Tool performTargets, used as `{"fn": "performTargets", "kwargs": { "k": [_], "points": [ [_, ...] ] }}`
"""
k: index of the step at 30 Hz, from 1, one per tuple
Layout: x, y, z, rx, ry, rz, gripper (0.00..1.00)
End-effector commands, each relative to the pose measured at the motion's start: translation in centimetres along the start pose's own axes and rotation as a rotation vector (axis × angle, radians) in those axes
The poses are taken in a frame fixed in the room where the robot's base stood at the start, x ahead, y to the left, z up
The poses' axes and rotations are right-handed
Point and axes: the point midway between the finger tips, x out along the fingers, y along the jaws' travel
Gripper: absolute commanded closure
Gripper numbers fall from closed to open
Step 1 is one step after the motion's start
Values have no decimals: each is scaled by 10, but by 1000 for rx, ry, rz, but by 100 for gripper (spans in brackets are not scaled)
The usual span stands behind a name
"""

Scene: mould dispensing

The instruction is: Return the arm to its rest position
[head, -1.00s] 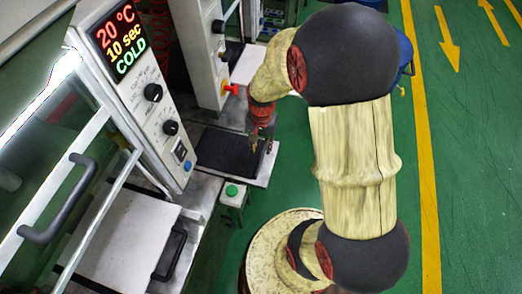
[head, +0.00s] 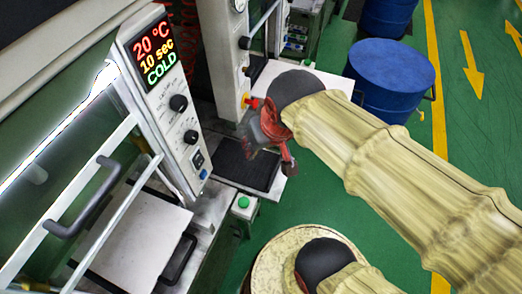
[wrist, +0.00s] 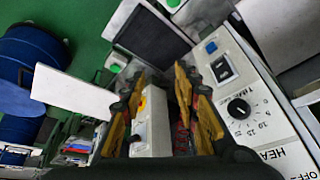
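My gripper (head: 268,132) is red in the head view, at the end of my raised arm. It shows above the dark pad (head: 246,166) on the machine's shelf, and its fingers are hard to make out there. In the wrist view the two yellow-orange fingers of my gripper (wrist: 161,85) stand apart with nothing held between them. The dark pad also shows in the wrist view (wrist: 152,36), beyond the fingertips.
A control panel (head: 168,115) reads 20 °C, 10 sec, COLD. A second machine column (head: 222,62) stands close behind my gripper. Blue drums (head: 388,82) stand at the back right. Green floor (head: 462,135) is open on the right.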

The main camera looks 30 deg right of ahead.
Motion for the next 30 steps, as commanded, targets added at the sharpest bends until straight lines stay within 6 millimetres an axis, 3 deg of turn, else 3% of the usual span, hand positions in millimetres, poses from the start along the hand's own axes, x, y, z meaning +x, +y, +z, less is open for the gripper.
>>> {"fn": "performTargets", "kwargs": {
  "k": [3, 6, 30],
  "points": [
    [-23, -10, 14, -98, 55, -20, 69],
    [-30, -12, 20, -135, 75, -25, 69],
    [-31, -12, 20, -141, 76, -26, 69]
  ]
}}
